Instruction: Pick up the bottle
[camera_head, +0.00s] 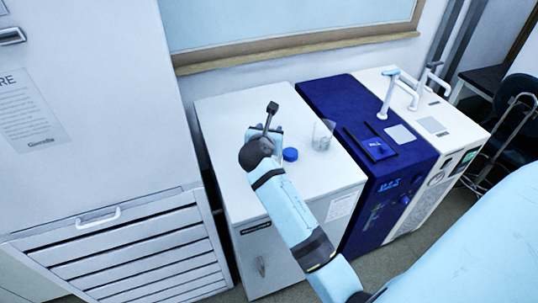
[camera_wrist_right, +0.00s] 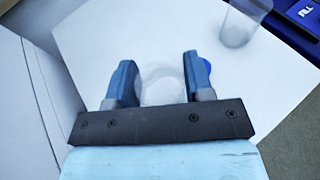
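My right gripper (camera_head: 274,134) is over the top of the white cabinet (camera_head: 232,112) in the head view. In the right wrist view its two blue fingers (camera_wrist_right: 160,62) stand apart. A pale, see-through round object (camera_wrist_right: 161,88), seemingly the bottle, lies between them, and I cannot tell whether they touch it. In the head view the gripper hides this object. My left gripper is not in view.
A clear beaker (camera_head: 323,134) stands on the cabinet right of the cap. A dark blue instrument (camera_head: 340,97) and a white one (camera_head: 440,112) adjoin on the right. A tall grey cabinet (camera_head: 95,100) stands at left. The cabinet top's front is clear.

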